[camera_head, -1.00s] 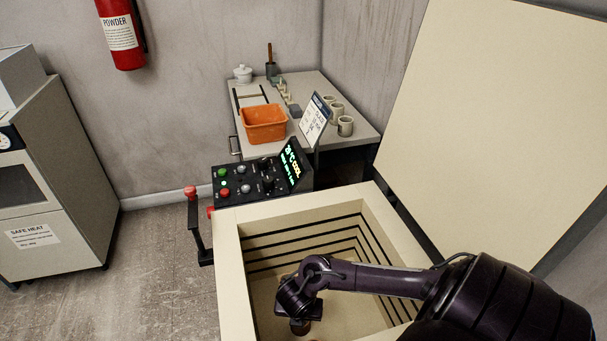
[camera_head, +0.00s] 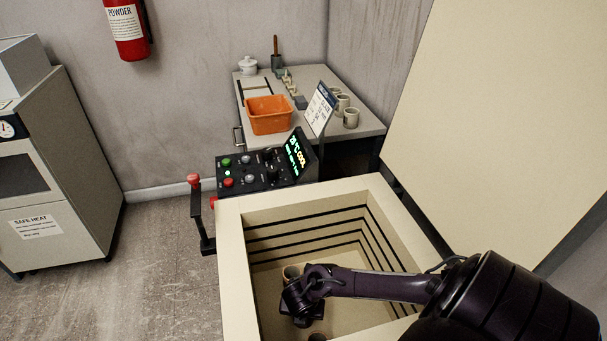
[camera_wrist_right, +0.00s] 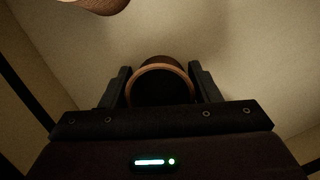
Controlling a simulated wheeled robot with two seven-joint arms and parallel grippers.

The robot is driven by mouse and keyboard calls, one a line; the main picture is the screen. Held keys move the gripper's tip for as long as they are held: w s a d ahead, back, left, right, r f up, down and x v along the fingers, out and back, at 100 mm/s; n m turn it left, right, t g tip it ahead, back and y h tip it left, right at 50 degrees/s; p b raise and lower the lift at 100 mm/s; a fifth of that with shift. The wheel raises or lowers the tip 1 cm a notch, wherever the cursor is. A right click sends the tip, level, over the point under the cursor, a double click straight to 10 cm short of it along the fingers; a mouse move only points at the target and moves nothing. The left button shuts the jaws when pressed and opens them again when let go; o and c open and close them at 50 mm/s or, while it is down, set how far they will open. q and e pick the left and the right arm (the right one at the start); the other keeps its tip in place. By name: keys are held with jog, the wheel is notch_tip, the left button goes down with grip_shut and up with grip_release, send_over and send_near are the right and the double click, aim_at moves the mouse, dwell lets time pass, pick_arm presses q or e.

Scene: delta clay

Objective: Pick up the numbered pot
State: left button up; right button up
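My right arm reaches into the open kiln (camera_head: 232,230) in the head view, with the right gripper (camera_head: 302,318) low inside it. The right wrist view shows a dark-mouthed pot with a tan rim (camera_wrist_right: 162,68) between the two fingers of this gripper (camera_wrist_right: 162,88). The fingers lie close along both its sides; I cannot tell whether they press on it. Another brownish pot (camera_wrist_right: 100,3) is partly seen at the top left. No number is readable. My left gripper is out of view.
The kiln's walls surround the right gripper, and its raised lid (camera_head: 490,110) stands at the right. A control panel (camera_head: 262,170) is at its back left. Behind stands a table (camera_head: 335,117) with an orange bin (camera_head: 269,115) and several mugs. The floor at left is clear.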

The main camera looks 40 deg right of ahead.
jog(key=c, duration=0.6)
jog(key=shift+c, duration=0.2)
jog(key=shift+r, duration=0.1)
notch_tip(320, 180, up, 20)
jog(key=p, duration=0.8)
notch_tip(320, 180, up, 11)
jog(key=p, duration=1.2)
